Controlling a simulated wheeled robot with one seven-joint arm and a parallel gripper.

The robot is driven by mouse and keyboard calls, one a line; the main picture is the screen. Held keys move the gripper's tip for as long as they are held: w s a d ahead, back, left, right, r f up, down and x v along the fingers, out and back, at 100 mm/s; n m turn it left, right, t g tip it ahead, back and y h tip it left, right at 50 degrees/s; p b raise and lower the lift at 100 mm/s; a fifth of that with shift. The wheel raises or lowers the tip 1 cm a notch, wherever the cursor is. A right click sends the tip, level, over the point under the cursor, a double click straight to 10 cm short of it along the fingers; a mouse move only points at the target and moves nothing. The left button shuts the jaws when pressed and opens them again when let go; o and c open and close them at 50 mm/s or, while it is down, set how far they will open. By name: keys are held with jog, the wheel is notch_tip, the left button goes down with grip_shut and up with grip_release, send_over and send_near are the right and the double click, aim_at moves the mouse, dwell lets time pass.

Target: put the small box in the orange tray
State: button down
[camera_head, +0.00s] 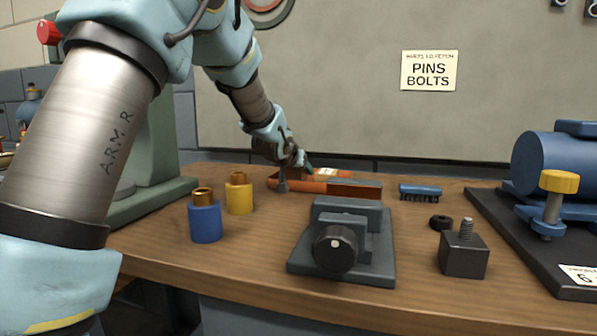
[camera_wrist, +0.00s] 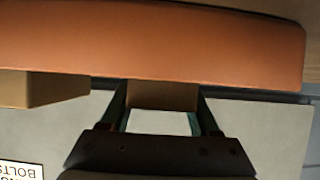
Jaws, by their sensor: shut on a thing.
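The orange tray (camera_head: 312,187) lies at the back of the bench; its wall (camera_wrist: 160,40) fills the top of the wrist view, which is upside down. My gripper (camera_head: 301,168) is at the tray's left part. In the wrist view my gripper (camera_wrist: 162,96) is shut on a small brown box (camera_wrist: 162,94). The tray wall hides the box's lower part, so I cannot tell whether it touches the tray floor. The head view barely shows it, behind my fingers.
A tan block (camera_wrist: 38,90) shows beside my gripper. A grey clamp-like fixture (camera_head: 345,240), blue cylinder (camera_head: 205,222), yellow cylinder (camera_head: 239,197), blue brush (camera_head: 420,191) and dark block with a bolt (camera_head: 464,256) stand around the tray. A wall (camera_head: 330,80) rises behind.

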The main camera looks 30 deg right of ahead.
jog(key=shift+f, duration=0.15)
jog(key=shift+c, duration=0.6)
grip_release()
jog(key=shift+s+a+r, duration=0.1)
jog(key=shift+r, duration=0.2)
jog(key=v, duration=1.1)
jog(key=shift+s+a+r, duration=0.15)
jog(key=shift+s+a, duration=0.05)
